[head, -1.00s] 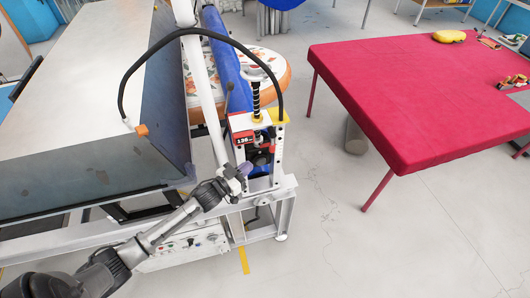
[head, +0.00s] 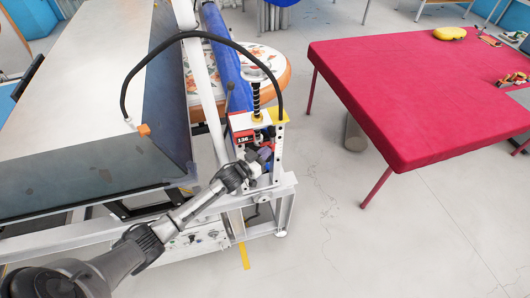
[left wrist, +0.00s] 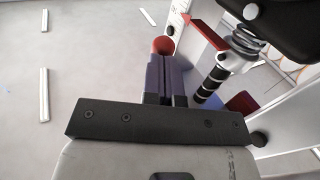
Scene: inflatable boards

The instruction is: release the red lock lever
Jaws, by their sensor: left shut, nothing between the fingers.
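In the left wrist view a red round-ended part (left wrist: 163,45) shows just beyond the tips of my left gripper (left wrist: 166,60). It looks like the lock lever's end, but I cannot tell whether the fingers touch it. The fingers are shut with nothing between them. In the head view my left gripper (head: 258,160) is at the white machine head (head: 277,160), below the red display box (head: 242,137). The lever cannot be made out clearly there, as the gripper and frame partly cover that spot. My right gripper is not in view.
A red bar (left wrist: 205,32) and a dark spring-like post (left wrist: 211,80) stand close right of the fingers. A black hose (head: 205,33) arches over the machine. A red-covered table (head: 420,100) stands to the right, with clear floor between.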

